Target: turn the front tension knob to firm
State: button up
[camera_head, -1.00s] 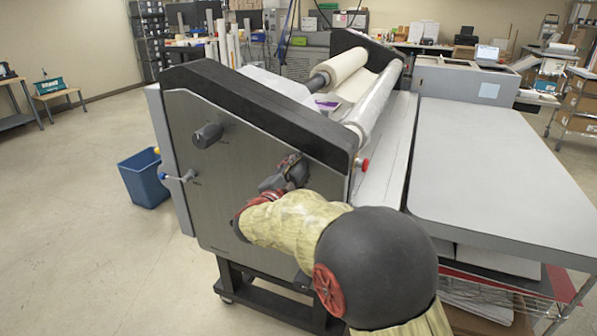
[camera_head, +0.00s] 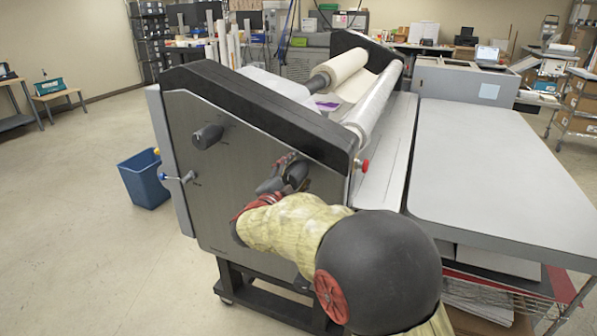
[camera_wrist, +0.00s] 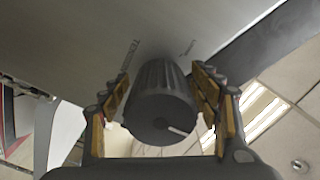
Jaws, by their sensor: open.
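A dark ribbed knob (camera_wrist: 160,100) with a white pointer line on its face stands on the grey side panel of the laminator. In the wrist view it sits between the two fingers of my gripper (camera_wrist: 160,76). The fingers are open, one on each side, with a narrow gap visible on both sides. In the head view my gripper (camera_head: 279,174) is at the right part of the side panel (camera_head: 225,185), and this knob (camera_head: 296,175) is partly hidden by it.
A grey table (camera_head: 500,170) adjoins on the right. A blue bin (camera_head: 144,180) stands on open floor.

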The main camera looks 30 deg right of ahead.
aim_at(288, 183)
jog(key=v, duration=1.1)
